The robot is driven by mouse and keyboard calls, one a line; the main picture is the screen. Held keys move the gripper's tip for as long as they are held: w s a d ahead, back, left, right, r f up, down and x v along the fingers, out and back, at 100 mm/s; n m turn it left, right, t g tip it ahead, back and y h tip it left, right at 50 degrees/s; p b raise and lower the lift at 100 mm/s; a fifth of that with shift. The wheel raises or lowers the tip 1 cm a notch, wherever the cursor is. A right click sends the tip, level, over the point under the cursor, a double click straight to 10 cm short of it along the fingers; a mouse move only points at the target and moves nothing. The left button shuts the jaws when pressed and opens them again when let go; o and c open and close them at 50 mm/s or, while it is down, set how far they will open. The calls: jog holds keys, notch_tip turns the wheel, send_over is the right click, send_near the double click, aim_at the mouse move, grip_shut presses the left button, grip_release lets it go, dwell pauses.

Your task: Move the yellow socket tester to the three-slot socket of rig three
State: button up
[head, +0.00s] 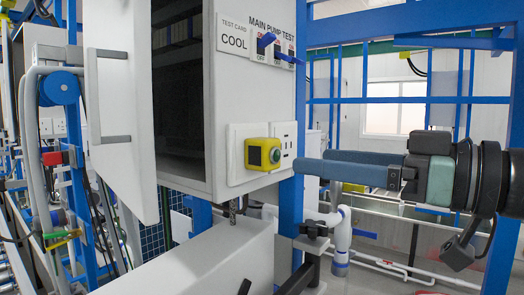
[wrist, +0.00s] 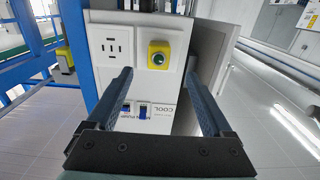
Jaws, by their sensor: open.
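The yellow socket tester (head: 263,154), a small block with a dark face and a green round part, sits on the left plate of a pair of white socket plates on a cabinet side. In the wrist view the tester (wrist: 158,55) lies ahead between my fingers. The slotted socket (head: 285,143) beside it is empty; in the wrist view its slots (wrist: 113,46) show left of the tester. My gripper (head: 308,160) is open and empty, its blue fingers pointing at the plates from the right. In the wrist view the gripper (wrist: 158,72) straddles the tester's direction, apart from it. No rig number is readable.
The grey cabinet (head: 222,100) has its door (head: 120,110) open at left. Signs reading COOL and MAIN PUMP TEST, with blue switches (head: 268,43), sit above the sockets. A blue post (head: 291,215) stands close to the plates. Another yellow object (wrist: 64,63) shows at left in the wrist view.

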aim_at(275, 155)
jog(key=x, duration=0.9)
jog(key=shift+w+p, duration=0.15)
jog(key=shift+p, duration=0.25)
jog(key=shift+c, duration=0.3)
dwell(0.6)
grip_shut()
jog(key=shift+d, duration=0.2)
jog(key=shift+b+v, duration=0.35)
jog(key=shift+v, duration=2.55)
